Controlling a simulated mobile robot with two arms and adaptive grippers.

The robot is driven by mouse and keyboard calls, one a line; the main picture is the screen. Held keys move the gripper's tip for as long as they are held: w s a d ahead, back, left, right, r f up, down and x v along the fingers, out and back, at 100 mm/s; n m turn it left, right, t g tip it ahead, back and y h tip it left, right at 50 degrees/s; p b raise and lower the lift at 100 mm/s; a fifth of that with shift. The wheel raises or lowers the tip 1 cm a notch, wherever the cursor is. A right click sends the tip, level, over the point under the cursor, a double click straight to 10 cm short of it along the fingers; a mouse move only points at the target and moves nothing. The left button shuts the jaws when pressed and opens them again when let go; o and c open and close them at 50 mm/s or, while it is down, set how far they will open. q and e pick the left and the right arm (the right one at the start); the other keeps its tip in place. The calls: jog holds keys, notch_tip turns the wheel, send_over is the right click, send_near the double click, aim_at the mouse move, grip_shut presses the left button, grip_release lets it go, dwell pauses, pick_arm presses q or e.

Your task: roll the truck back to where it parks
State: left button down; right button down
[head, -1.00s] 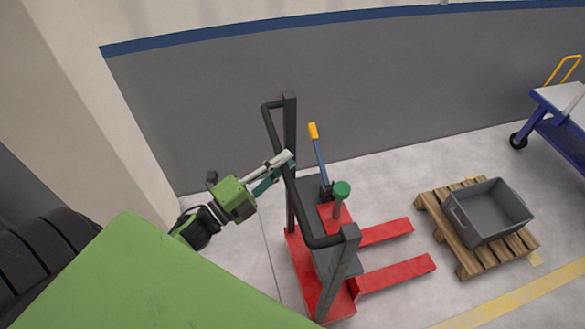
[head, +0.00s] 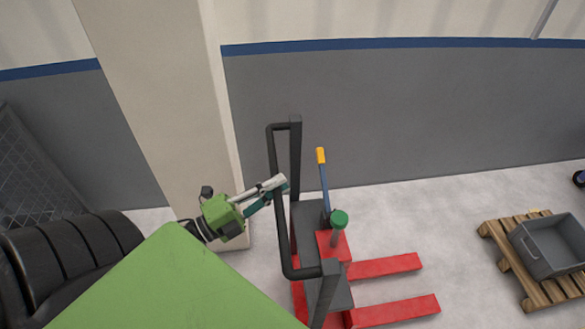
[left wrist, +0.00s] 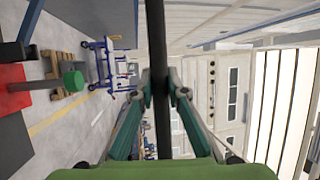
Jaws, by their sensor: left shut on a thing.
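The truck is a red pallet truck (head: 333,246) with two red forks (head: 385,267) pointing right and a black handle frame (head: 297,150) on its left side. A blue lever with a yellow grip (head: 321,157) and a green knob (head: 340,218) stand on it. My left gripper (head: 281,187) is shut on the black handle bar (head: 279,215) at the left of the frame. In the left wrist view the dark bar (left wrist: 159,70) runs between the two fingers (left wrist: 160,92). My right gripper is not in view.
A wooden pallet (head: 512,262) with a grey bin (head: 553,245) on it lies right of the forks. A beige pillar (head: 165,100) and black tyres (head: 60,255) are at the left. A grey wall (head: 400,120) runs behind. Pale floor lies between the forks and pallet.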

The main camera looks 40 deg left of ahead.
pick_arm(q)
jog(key=s+a, duration=0.4)
jog(key=shift+a, duration=0.15)
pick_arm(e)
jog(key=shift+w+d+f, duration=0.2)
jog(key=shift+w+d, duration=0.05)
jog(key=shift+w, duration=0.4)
pick_arm(q)
jog(key=shift+s, duration=0.1)
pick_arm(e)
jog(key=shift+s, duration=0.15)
pick_arm(q)
jog(key=c, duration=2)
grip_release()
jog(key=shift+s+a, duration=0.1)
jog(key=shift+o, duration=0.2)
jog(key=shift+s+a, duration=0.1)
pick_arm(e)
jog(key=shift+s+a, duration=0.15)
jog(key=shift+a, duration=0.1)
pick_arm(q)
jog(key=v, duration=1.2)
